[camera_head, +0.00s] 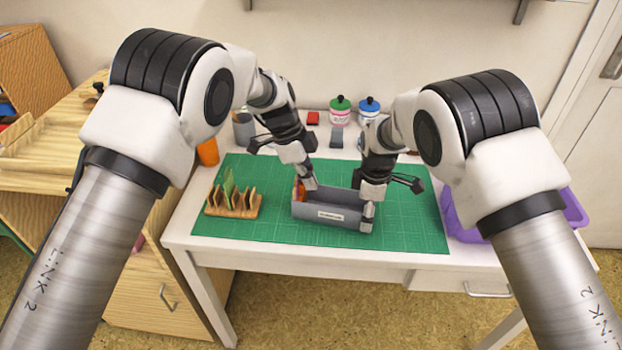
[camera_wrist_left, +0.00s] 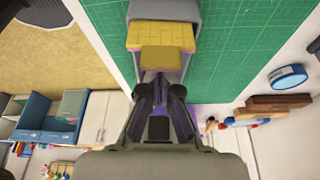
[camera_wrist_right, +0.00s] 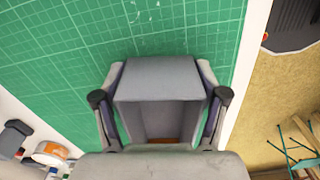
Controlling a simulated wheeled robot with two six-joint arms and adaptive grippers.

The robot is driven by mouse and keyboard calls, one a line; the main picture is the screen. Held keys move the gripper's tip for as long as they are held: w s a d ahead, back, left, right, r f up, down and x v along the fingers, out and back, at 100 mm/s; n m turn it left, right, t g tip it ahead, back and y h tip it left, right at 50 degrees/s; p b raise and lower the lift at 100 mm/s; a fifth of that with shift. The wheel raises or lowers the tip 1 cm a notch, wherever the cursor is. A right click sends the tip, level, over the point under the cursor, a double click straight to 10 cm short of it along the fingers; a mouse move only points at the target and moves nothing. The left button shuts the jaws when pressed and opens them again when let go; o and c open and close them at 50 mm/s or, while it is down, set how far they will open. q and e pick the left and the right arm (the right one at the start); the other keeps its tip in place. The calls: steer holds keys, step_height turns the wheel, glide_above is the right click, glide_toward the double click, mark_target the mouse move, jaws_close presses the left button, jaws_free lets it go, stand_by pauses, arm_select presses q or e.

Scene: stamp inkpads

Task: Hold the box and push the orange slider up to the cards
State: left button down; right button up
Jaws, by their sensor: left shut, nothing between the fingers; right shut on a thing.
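The grey box (camera_head: 318,211) with a white label lies on the green mat. In the head view an orange piece (camera_head: 299,192) shows inside its left end. My right gripper (camera_head: 367,212) is shut on the box's right end; the right wrist view shows its fingers on both sides of the box wall (camera_wrist_right: 160,78). My left gripper (camera_head: 309,185) is shut and empty at the box's left part. In the left wrist view yellowish cards (camera_wrist_left: 161,35) stand in the box, with a mustard-orange slider (camera_wrist_left: 160,60) just ahead of the fingertips (camera_wrist_left: 158,82). Whether they touch it I cannot tell.
A wooden rack (camera_head: 232,208) with upright cards stands left of the box on the green mat (camera_head: 290,234). A purple bin (camera_head: 462,222) is at the right edge of the table. Jars (camera_head: 340,112) stand at the back. The front of the mat is clear.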

steer(key=o, duration=1.2)
arm_select(q)
step_height(320, 180, up, 9)
steer(key=shift+d+r, duration=0.2)
steer(key=shift+d, duration=0.1)
arm_select(e)
steer(key=shift+o, duration=0.2)
